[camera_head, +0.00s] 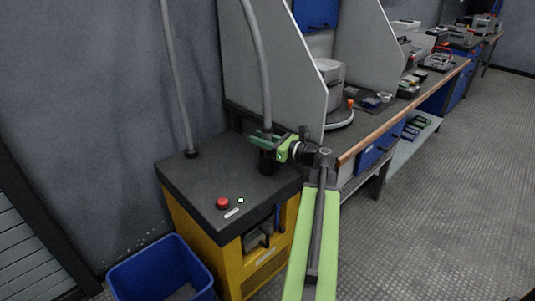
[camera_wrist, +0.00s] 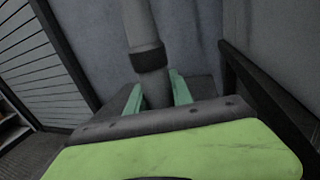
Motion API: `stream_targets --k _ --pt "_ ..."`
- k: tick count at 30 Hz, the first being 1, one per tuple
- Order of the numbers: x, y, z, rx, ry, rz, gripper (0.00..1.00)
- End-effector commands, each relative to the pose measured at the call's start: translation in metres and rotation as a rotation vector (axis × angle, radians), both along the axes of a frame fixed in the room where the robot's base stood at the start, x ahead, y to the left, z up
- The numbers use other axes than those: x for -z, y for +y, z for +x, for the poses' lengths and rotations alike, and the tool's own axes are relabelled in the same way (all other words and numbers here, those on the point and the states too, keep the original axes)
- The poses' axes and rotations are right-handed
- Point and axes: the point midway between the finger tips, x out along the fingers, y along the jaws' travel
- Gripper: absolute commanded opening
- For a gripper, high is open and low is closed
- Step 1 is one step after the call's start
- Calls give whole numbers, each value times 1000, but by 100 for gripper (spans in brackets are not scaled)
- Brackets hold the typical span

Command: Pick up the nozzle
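The nozzle (camera_head: 267,160) is the dark lower end of a grey hose, standing upright on the black top of a yellow machine. In the wrist view the nozzle (camera_wrist: 153,88) rises between my two green fingers, below a dark collar on the hose. My gripper (camera_head: 266,139) reaches in from the right at the nozzle's upper part. In the wrist view my gripper (camera_wrist: 156,90) has one finger on each side of the nozzle, very close to it. I cannot tell whether the fingers touch it. The nozzle's lower end is partly hidden.
The yellow machine (camera_head: 199,226) has a red button (camera_head: 222,203) on top. A second grey hose (camera_head: 176,84) stands at its back left. A blue bin (camera_head: 160,268) is on the floor in front. A workbench (camera_head: 392,112) with grey partitions runs right; the floor beyond is clear.

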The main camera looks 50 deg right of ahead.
Motion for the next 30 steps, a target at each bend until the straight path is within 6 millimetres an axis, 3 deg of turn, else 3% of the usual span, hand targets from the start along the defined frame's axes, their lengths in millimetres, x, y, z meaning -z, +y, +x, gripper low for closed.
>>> stream_targets --k 1,4,30 --pt "0 0 0 0 0 0 12" --pt "0 0 0 0 0 0 0" --pt "0 0 0 -1 0 0 0"
